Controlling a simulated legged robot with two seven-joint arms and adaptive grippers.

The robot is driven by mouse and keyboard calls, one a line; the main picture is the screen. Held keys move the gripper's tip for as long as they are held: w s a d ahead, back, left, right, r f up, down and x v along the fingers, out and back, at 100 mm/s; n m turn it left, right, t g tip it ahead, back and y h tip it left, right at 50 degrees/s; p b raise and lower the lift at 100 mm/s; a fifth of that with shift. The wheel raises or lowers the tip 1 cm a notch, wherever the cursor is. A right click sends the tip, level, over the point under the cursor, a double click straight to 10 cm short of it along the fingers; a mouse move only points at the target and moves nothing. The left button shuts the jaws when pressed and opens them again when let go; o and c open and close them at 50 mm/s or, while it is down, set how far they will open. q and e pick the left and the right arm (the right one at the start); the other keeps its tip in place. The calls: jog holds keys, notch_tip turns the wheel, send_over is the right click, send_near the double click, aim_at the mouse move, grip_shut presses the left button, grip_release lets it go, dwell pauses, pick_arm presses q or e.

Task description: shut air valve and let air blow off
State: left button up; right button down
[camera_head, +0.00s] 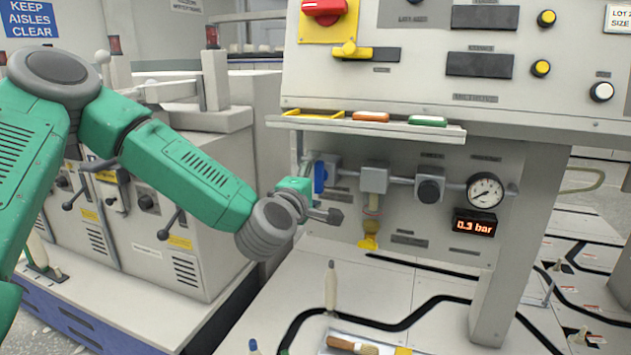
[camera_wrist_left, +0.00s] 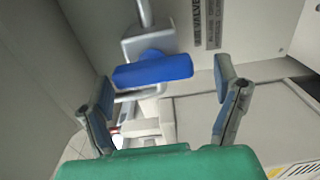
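The blue air valve handle (camera_head: 319,177) is on the pipe at the left end of the air line under the shelf. It also shows in the left wrist view (camera_wrist_left: 152,70), lying crosswise below a grey valve body (camera_wrist_left: 150,43). My left gripper (camera_wrist_left: 162,88) is open, with one finger on each side of the handle and visible gaps to it. In the head view the gripper (camera_head: 316,184) is right at the handle, its fingers partly hard to make out. The round gauge (camera_head: 485,191) has a display (camera_head: 475,224) reading 0.3 bar. My right gripper is out of view.
A shelf (camera_head: 440,133) with colored pieces overhangs the valve. A grey regulator block (camera_head: 373,179), yellow-ended filter (camera_head: 369,236) and black knob (camera_head: 429,190) sit to its right. A brush (camera_head: 352,346) lies in front. Grey machines stand at left.

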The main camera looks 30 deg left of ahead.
pick_arm(q)
jog(key=v, duration=0.7)
jog(key=shift+s, duration=0.25)
jog(key=shift+f, duration=0.15)
jog(key=s+d+f+m+g+h+p, duration=0.1)
jog(key=s+d+f+m+g+h, duration=0.1)
jog(key=d+f+m, duration=0.3)
jog(key=s+d+f+m+g+h+p, duration=0.1)
jog(key=s+f+m+g+h, duration=0.1)
jog(key=f, duration=0.5)
jog(key=s+d+f+m+g+h+p, duration=0.1)
jog(key=s+d+f+m+g+h, duration=0.2)
jog(key=f, duration=0.4)
jog(key=s+f+m+g+y+p, duration=0.1)
jog(key=s+f+m+g, duration=0.2)
jog(key=s, duration=0.5)
jog(key=s+f+m+g, duration=0.3)
jog(key=s+f, duration=0.3)
jog(key=s, duration=0.2)
jog(key=s+a+f+m+g+y+p, duration=0.1)
jog(key=s+f+m+g, duration=0.2)
jog(key=s+f+m, duration=0.2)
jog(key=s, duration=0.3)
jog(key=shift+f+m+g+y+p, duration=0.3)
jog(key=shift+f+g, duration=0.05)
jog(key=shift+g, duration=0.05)
